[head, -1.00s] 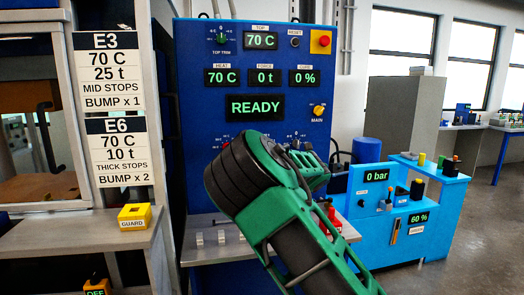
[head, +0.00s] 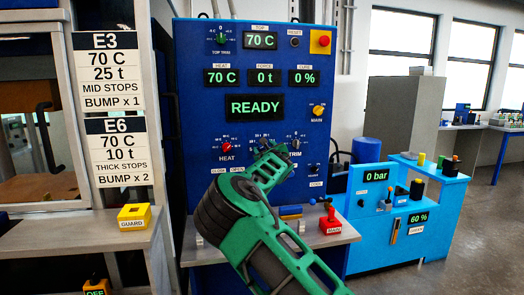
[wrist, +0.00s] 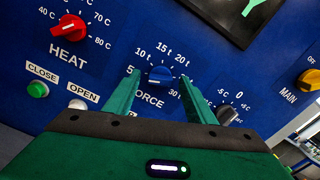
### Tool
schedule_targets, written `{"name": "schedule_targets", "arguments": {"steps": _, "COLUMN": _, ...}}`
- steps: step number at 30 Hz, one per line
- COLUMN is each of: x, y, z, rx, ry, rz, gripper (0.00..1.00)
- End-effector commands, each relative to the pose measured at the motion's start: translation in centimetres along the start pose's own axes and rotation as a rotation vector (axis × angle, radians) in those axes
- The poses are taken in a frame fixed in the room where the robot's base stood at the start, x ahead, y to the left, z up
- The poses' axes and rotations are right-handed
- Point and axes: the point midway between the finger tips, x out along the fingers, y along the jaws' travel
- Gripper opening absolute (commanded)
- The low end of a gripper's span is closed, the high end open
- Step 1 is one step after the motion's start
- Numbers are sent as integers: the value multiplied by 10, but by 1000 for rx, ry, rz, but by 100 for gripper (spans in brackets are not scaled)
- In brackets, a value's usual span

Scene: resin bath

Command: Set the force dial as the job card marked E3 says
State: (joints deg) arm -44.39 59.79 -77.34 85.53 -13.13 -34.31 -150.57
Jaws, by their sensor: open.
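The E3 job card (head: 109,70) reads 70 C, 25 t, MID STOPS, BUMP x 1. The force dial (wrist: 160,76) is a blue knob in the wrist view, on a scale with 5, 10, 15, 20 and 30 t marks; I cannot tell its exact setting. My gripper (wrist: 160,82) is open, one finger on each side of the dial; I cannot tell whether they touch it. In the head view my gripper (head: 268,152) reaches the panel between HEAT and TRIM and largely hides the dial. The force display (head: 265,77) reads 0 t.
The red HEAT knob (wrist: 68,28) is left of the force dial and the grey TRIM knob (wrist: 227,115) is close on the right. CLOSE (wrist: 38,90) and OPEN (wrist: 77,104) buttons sit lower left. The yellow MAIN knob (head: 318,111) is further right. The E6 card (head: 117,150) hangs below E3.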

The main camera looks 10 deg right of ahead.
Motion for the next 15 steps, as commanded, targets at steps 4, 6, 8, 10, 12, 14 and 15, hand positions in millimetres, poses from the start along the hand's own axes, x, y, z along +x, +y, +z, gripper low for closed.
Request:
{"name": "schedule_targets", "arguments": {"steps": 4, "x": 13, "y": -1, "z": 0, "rx": -1, "ry": 0, "rz": -1, "gripper": 50}}
{"name": "schedule_targets", "arguments": {"steps": 6, "x": 16, "y": -1, "z": 0, "rx": 0, "ry": 0, "rz": -1, "gripper": 50}}
{"name": "schedule_targets", "arguments": {"steps": 8, "x": 17, "y": 0, "z": 0, "rx": 1, "ry": 0, "rz": 0, "gripper": 50}}
{"name": "schedule_targets", "arguments": {"steps": 10, "x": 18, "y": 0, "z": 0, "rx": 1, "ry": 0, "rz": 0, "gripper": 50}}
{"name": "schedule_targets", "arguments": {"steps": 12, "x": 18, "y": 0, "z": 0, "rx": 1, "ry": 0, "rz": 0, "gripper": 50}}
{"name": "schedule_targets", "arguments": {"steps": 14, "x": 18, "y": 0, "z": 0, "rx": 1, "ry": 0, "rz": 0, "gripper": 50}}
{"name": "schedule_targets", "arguments": {"steps": 15, "x": 18, "y": 0, "z": 0, "rx": 1, "ry": 0, "rz": -1, "gripper": 50}}
